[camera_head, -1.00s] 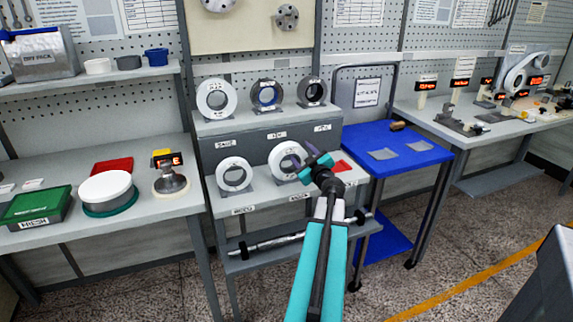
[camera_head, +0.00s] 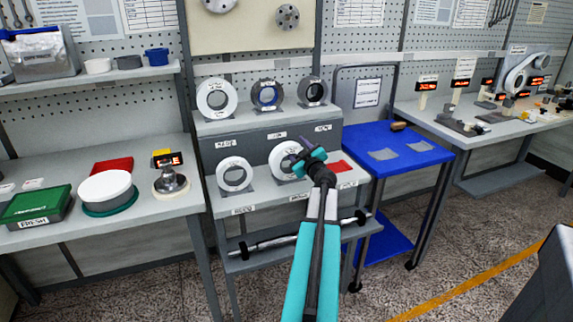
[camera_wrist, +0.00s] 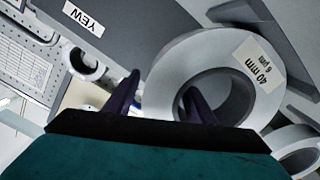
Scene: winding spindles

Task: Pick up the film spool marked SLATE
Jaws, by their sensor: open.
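Several film spools stand on a two-tier rack. My gripper (camera_head: 304,153) is open at the right of the lower middle spool (camera_head: 279,163), covering part of it. In the wrist view this white spool (camera_wrist: 162,70) has a tag reading "40 mm". There, one finger of my gripper (camera_wrist: 163,82) is beside the rim and the other overlaps the central hole; I cannot tell whether they touch. The shelf labels are too small for me to find SLATE in the head view; the wrist view shows a label reading YEW (camera_wrist: 83,19).
Another white spool (camera_head: 234,174) stands lower left. A red patch (camera_head: 343,168) lies right of my gripper. A blue cart (camera_head: 415,158) stands to the right.

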